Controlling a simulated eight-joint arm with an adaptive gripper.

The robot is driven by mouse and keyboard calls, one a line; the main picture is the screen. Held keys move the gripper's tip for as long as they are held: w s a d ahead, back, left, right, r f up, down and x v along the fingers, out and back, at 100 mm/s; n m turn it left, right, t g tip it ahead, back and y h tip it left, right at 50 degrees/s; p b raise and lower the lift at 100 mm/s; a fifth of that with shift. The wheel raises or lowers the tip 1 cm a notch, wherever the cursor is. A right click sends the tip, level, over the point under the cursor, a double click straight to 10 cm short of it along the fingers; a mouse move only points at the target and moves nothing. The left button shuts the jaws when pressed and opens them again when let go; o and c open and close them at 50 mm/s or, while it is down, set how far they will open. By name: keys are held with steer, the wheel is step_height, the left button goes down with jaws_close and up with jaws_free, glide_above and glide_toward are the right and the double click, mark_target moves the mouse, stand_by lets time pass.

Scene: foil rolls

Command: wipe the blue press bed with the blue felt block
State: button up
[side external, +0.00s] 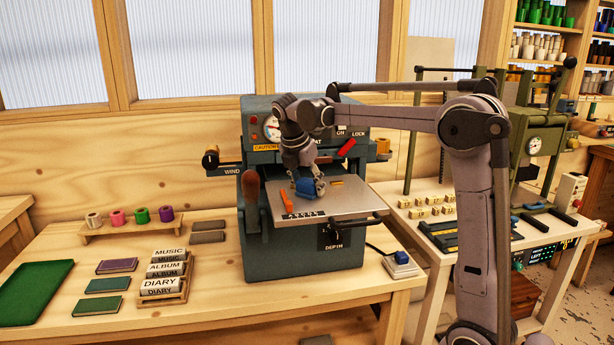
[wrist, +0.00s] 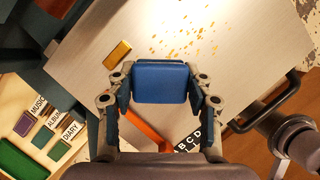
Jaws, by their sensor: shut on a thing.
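My gripper (side external: 308,180) is shut on the blue felt block (wrist: 160,82). In the wrist view its two fingers hold the block by its left and right sides. The pale bed (side external: 350,205) of the blue-grey press (side external: 305,255) lies beneath the block, which is over its left part in the side view. I cannot tell whether the block touches the bed. Scattered gold flecks (wrist: 185,38) lie on the bed (wrist: 235,70) beyond the block. In the side view the block is partly hidden by the fingers.
On the bed are a gold bar (wrist: 117,54), an orange strip (wrist: 148,128) and a black letter strip (wrist: 188,139). A red-brown lever (side external: 251,188) stands at the press's left. Labelled trays (side external: 163,275), books, foil rolls (side external: 139,215) and a green mat (side external: 35,292) sit leftward.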

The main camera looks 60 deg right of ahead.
mark_target(347, 189)
steer(key=shift+s+d, duration=3.65)
steer(key=shift+s, duration=0.05)
steer(key=shift+w+a, duration=4.1)
steer(key=shift+w, duration=0.05)
steer(key=shift+w+a, duration=0.1)
steer(key=shift+w, duration=0.15)
steer(key=shift+w+d, duration=0.15)
steer(key=shift+d, duration=0.2)
steer(key=shift+s+d, duration=4.2)
steer(key=shift+s, duration=0.1)
steer(key=shift+w+a+r, duration=0.1)
steer(key=shift+w+a, duration=4.25)
steer(key=shift+a, duration=0.05)
steer(key=shift+s+d+r, duration=0.1)
steer(key=shift+r, duration=4)
